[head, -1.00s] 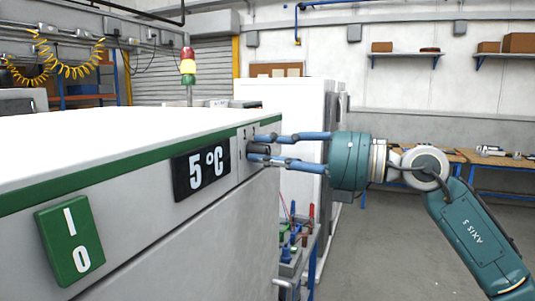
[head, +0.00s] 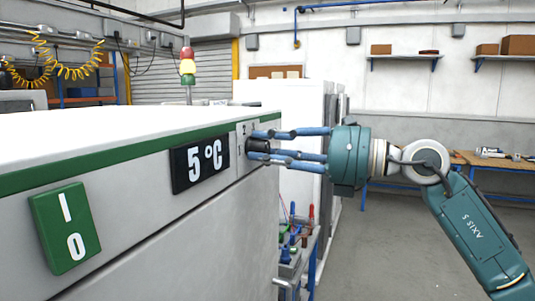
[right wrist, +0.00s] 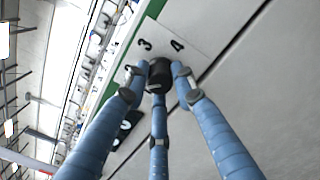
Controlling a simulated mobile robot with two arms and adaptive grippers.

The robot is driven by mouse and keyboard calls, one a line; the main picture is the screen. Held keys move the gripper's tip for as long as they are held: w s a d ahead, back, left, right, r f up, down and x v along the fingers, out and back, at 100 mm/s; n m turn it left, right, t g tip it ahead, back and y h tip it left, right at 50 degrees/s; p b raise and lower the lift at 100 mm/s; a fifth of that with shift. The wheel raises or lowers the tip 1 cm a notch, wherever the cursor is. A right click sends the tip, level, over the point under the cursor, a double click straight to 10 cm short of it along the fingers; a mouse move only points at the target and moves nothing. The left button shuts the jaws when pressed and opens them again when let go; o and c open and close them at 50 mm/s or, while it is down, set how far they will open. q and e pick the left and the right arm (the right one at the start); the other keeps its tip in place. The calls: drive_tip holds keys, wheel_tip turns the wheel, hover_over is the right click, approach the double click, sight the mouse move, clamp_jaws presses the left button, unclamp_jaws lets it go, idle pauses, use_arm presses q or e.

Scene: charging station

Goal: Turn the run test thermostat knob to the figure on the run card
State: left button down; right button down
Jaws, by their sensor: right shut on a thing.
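The thermostat knob (right wrist: 159,75) is a small black round knob on a pale dial plate with the figures 3 and 4 (right wrist: 177,45) beside it in the right wrist view. In the head view the knob (head: 258,146) sits near the right end of the cabinet front. My right gripper (head: 256,144) has its blue fingers closed around the knob; its fingers also show in the right wrist view (right wrist: 159,82). The display (head: 200,163) left of the knob reads 5 °C. The knob's pointer is not clear to me. No run card is readable. My left gripper is out of view.
A green I/O switch (head: 65,228) is on the cabinet front at the left. A trolley with coloured tools (head: 296,245) stands just beyond the cabinet's right end. Open floor (head: 395,260) lies right of it, with a workbench (head: 490,163) behind.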

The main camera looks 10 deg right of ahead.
drive_tip(key=n+b, duration=0.1)
drive_tip(key=n, duration=0.1)
drive_tip(key=f+n, duration=0.1)
drive_tip(key=shift+a+n+b, duration=0.15)
drive_tip(key=shift+n+b, duration=0.2)
drive_tip(key=shift+n, duration=0.05)
drive_tip(key=n+b, duration=0.1)
drive_tip(key=n, duration=0.3)
drive_tip(key=shift+n+b, duration=0.4)
drive_tip(key=c, duration=1.6)
unclamp_jaws()
drive_tip(key=shift+o, duration=0.8)
drive_tip(key=shift+w+r, duration=0.15)
drive_tip(key=shift+r, duration=0.05)
drive_tip(key=shift+d, duration=0.25)
drive_tip(key=shift+s+d+r, duration=0.1)
drive_tip(key=shift+s+d, duration=0.15)
drive_tip(key=v, duration=1.1)
